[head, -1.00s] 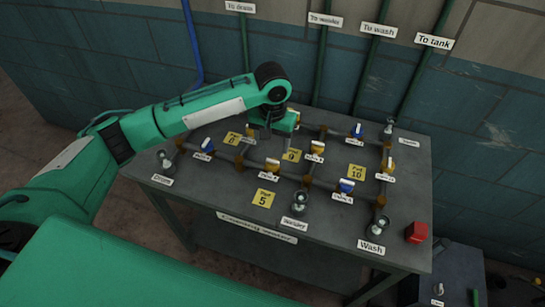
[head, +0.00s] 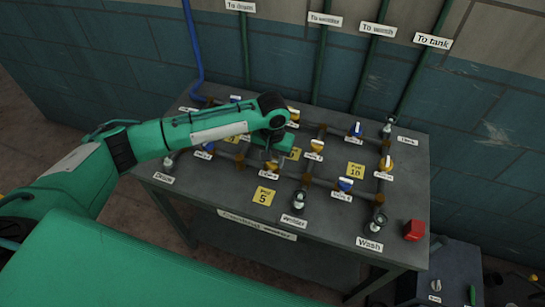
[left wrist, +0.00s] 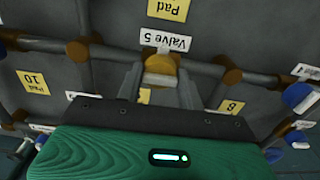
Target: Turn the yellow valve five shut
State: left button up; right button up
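Valve 5, a yellow knob (left wrist: 161,71), sits on a grey pipe beside its "Valve 5" label (left wrist: 165,41) in the left wrist view. My left gripper (left wrist: 160,88) points down at it, with one finger on each side of the knob. The fingers are apart; I cannot tell whether they touch it. My right gripper is not in view.
Other yellow valves (head: 317,146) and blue valves (head: 345,184) stand on the pipes of the grey table (head: 330,240). Yellow pads, such as Pad 5 (head: 264,195), lie between pipes. A red block (head: 414,230) is at the right edge. Wall pipes rise behind.

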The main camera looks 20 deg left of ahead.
pick_arm(q)
jog(key=shift+c, duration=0.8)
jog(key=shift+r, duration=0.1)
jog(key=m+p, duration=0.2)
jog(key=p, duration=0.1)
jog(key=shift+r, duration=0.15)
jog(key=m+p, duration=0.2)
jog(key=m, duration=0.1)
jog(key=m+p, duration=0.1)
jog(key=m, duration=0.1)
jog(key=shift+m+p, duration=0.35)
jog(key=shift+m, duration=0.05)
jog(key=m+p, duration=0.1)
jog(key=m, duration=0.3)
jog(key=shift+m+p, duration=0.3)
jog(key=shift+p, duration=0.1)
jog(key=m, duration=0.4)
jog(key=shift+w+p, duration=0.1)
jog(key=shift+p, duration=0.3)
jog(key=shift+m, duration=0.7)
